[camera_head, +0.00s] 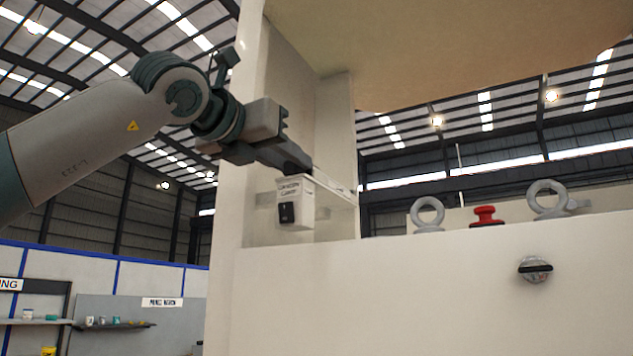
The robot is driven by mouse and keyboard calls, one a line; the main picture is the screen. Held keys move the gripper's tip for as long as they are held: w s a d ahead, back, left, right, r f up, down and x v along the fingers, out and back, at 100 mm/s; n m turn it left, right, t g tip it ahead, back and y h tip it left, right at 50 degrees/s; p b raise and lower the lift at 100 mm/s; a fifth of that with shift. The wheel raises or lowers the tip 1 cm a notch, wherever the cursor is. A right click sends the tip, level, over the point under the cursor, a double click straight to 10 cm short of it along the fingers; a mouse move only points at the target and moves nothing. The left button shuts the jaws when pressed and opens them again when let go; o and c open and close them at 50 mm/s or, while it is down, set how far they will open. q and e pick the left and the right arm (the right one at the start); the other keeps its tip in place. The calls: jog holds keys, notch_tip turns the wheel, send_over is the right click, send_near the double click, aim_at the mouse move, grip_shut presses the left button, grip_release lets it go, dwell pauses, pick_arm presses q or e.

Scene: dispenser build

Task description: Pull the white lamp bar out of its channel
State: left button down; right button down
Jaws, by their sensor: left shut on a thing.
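The white lamp bar (297,215) shows its labelled end block with a small black part on its face. It sits in a recess of the cream cabinet, between the upright post and the lower panel, and runs back toward the right. My left gripper (303,168) comes in from the upper left and is shut on the top of the lamp bar's end. Its fingertips partly hide the hold. How far the bar stands out of its channel I cannot tell. My right gripper is not in view.
The cream cabinet (430,285) fills the lower right, with a round knob (535,269) on its face. On its top stand two grey eye rings (428,213) (546,198) and a red knob (486,215). A large canopy (450,45) hangs overhead. Shelves stand far back left.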

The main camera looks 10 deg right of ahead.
pick_arm(q)
jog(key=shift+w+d+f, duration=0.1)
jog(key=shift+d+f, duration=0.05)
jog(key=shift+f, duration=0.3)
dwell(0.3)
jog(key=shift+f+b, duration=0.2)
jog(key=shift+b, duration=0.15)
dwell(0.5)
dwell(0.8)
jog(key=shift+s, duration=0.2)
jog(key=shift+s+a+r, duration=0.15)
jog(key=shift+s+a, duration=0.05)
jog(key=shift+a+r, duration=0.1)
jog(key=shift+r, duration=0.25)
